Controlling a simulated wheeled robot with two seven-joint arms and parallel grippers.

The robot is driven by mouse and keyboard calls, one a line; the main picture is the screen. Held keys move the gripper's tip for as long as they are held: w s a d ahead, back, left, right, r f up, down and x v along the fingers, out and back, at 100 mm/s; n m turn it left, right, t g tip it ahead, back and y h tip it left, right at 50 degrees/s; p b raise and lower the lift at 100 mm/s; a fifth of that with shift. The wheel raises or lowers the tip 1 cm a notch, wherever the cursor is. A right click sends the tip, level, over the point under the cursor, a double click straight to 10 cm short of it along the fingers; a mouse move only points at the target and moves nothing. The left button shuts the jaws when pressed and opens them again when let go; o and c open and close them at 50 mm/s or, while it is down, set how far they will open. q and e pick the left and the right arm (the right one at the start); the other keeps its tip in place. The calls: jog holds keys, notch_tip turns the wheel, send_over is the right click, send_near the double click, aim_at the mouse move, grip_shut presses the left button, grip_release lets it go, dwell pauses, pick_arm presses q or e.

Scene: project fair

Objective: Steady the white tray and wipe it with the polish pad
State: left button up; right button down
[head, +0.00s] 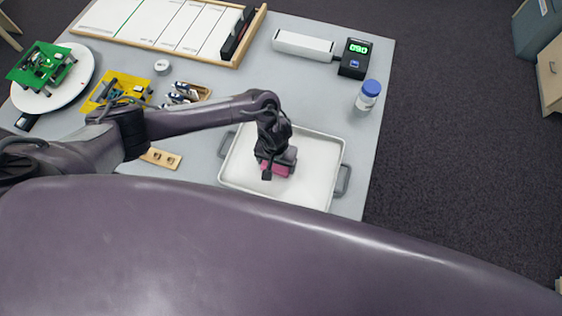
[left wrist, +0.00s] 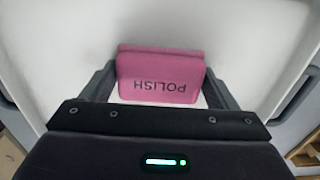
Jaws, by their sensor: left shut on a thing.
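The white tray (head: 315,166) lies on the grey table, with a grey handle at its left and right ends. My left gripper (head: 272,168) points down over the tray's middle. It is shut on the pink polish pad (head: 277,170). In the left wrist view the pad (left wrist: 160,77) sits between the two fingers, with the word POLISH upside down, and the white tray floor (left wrist: 240,40) is behind it. I cannot tell whether the pad touches the tray floor. My right gripper is not in view.
A blue-capped bottle (head: 368,94) and a box with a green display (head: 354,57) stand behind the tray. A small wooden tray of parts (head: 188,94), a yellow board (head: 120,88) and a wooden strip with holes (head: 160,157) lie to its left. The table's right edge is close to the tray.

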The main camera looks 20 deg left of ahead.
aim_at(296, 173)
pick_arm(q)
jog(key=shift+a+r+p, duration=0.1)
jog(key=shift+p, duration=0.3)
jog(key=shift+d+p, duration=0.5)
jog(key=shift+d, duration=0.45)
jog(key=shift+d+p, duration=0.5)
jog(key=shift+d, duration=1.75)
jog(key=shift+a+p, duration=0.7)
jog(key=shift+p, duration=0.05)
jog(key=shift+a+p, duration=0.9)
jog(key=shift+a, duration=0.9)
jog(key=shift+a+f, duration=0.2)
jog(key=shift+a, duration=0.6)
